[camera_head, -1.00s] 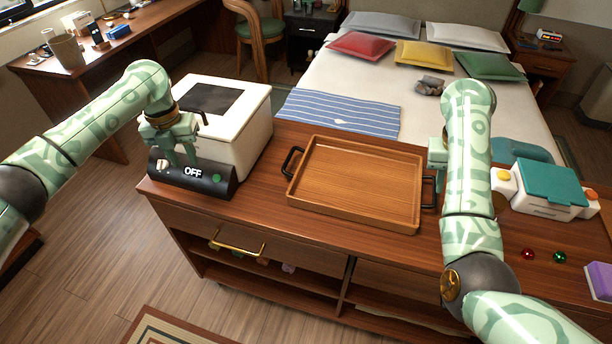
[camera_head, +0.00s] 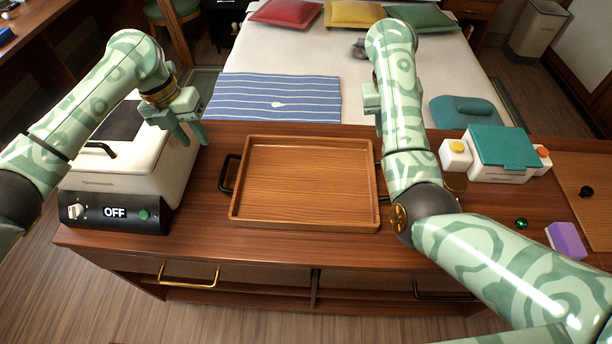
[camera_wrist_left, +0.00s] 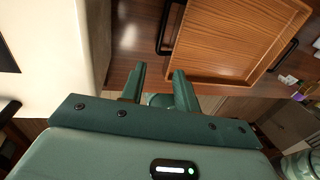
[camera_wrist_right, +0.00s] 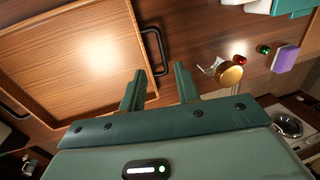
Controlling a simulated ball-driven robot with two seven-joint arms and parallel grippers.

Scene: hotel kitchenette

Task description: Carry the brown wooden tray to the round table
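The brown wooden tray (camera_head: 305,185) lies flat on the wooden counter, with a black handle at each short side. My left gripper (camera_head: 190,138) is open and empty, up and left of the tray's left handle (camera_head: 229,173). In the left wrist view, that handle (camera_wrist_left: 165,32) lies beyond the open fingertips (camera_wrist_left: 156,72). My right gripper is mostly hidden behind its own arm in the head view. The right wrist view shows its open fingers (camera_wrist_right: 159,78) near the tray's right handle (camera_wrist_right: 163,52), with nothing clearly gripped. No round table is in view.
A white appliance (camera_head: 130,170) with an "OFF" display stands left of the tray. A teal-lidded white box (camera_head: 503,150), green ball (camera_head: 521,223) and purple block (camera_head: 566,240) are at right. The bed (camera_head: 300,60) with a striped blue cloth (camera_head: 275,97) lies behind the counter.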

